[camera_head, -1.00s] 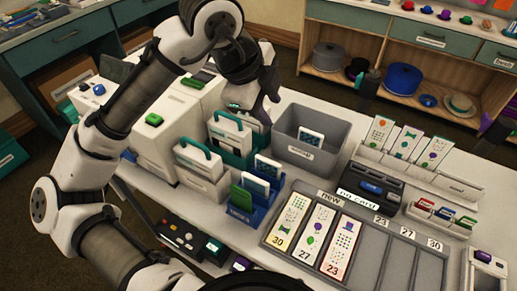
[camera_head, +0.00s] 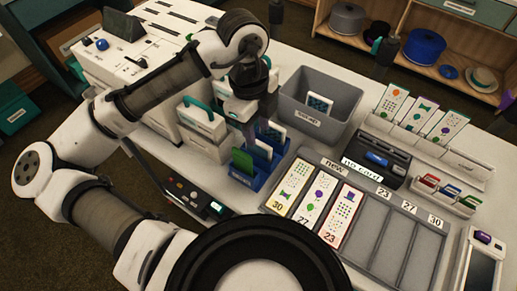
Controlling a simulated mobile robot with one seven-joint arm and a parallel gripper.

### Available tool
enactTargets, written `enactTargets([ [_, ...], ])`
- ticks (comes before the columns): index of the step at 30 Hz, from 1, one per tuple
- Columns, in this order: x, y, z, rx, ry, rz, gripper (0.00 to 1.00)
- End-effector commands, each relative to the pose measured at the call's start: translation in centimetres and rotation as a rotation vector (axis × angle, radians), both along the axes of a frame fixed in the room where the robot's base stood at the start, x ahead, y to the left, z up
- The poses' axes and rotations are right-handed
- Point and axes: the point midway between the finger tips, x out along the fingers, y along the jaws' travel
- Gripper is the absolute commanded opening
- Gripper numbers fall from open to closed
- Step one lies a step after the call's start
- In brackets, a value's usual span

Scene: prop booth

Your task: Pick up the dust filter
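No part is labelled as the dust filter. The likely ones are thin white-framed panels with dark blue faces. Two stand in a blue rack (camera_head: 240,178), a rear panel (camera_head: 275,133) and a front panel (camera_head: 263,150). Another similar panel (camera_head: 319,103) leans inside a grey bin (camera_head: 343,109). A green panel (camera_head: 242,161) stands at the rack's front left. My gripper (camera_head: 249,138) points down at the rack, close to its panels. Its fingers partly overlap them in the view, and I cannot tell whether they touch or hold one.
A white box with a teal handle (camera_head: 203,118) stands left of the rack. A sorting tray (camera_head: 403,247) with numbered cards lies to the right. A black card device (camera_head: 376,161) and upright cards (camera_head: 418,116) stand behind it. A control box (camera_head: 190,194) is at the front left.

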Motion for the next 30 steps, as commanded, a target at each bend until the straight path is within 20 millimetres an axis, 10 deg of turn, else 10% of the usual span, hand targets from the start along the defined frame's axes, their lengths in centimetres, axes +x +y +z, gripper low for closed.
enactTargets([
  [19,-0.8,-0.4,-4.7,-0.001,0.0,0.0,0.36],
  [30,-0.8,-0.4,-4.7,-0.001,0.001,0.0,0.02],
])
